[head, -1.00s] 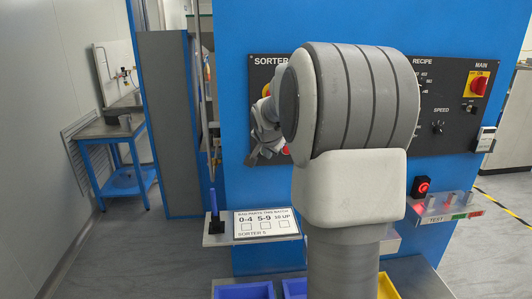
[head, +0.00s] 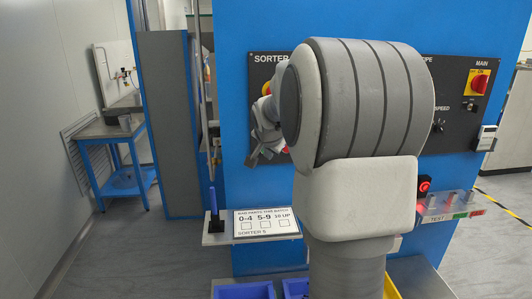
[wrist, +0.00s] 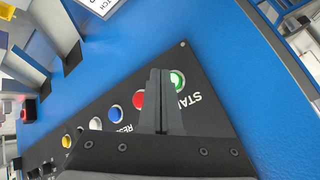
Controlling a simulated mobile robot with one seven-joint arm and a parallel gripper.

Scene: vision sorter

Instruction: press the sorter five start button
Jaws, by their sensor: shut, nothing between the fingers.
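The black control panel marked SORTER (head: 262,75) is on the blue machine front, largely hidden behind my arm in the head view. In the wrist view the green start button (wrist: 178,80) sits near the panel's corner, beside lettering that reads STA. My gripper (wrist: 160,73) is shut and empty, its fingertips overlapping the left edge of the green button in the picture. I cannot tell whether they touch it. The red button (wrist: 139,99) is just left of the fingers. In the head view my gripper (head: 258,156) is in front of the panel's lower part.
A blue button (wrist: 115,111), a white button (wrist: 95,123) and a yellow one (wrist: 67,140) follow along the panel. A sign reading SORTER 5 (head: 265,222) lies on a ledge below. A red button (head: 424,185) and a red MAIN switch (head: 479,84) are to the right.

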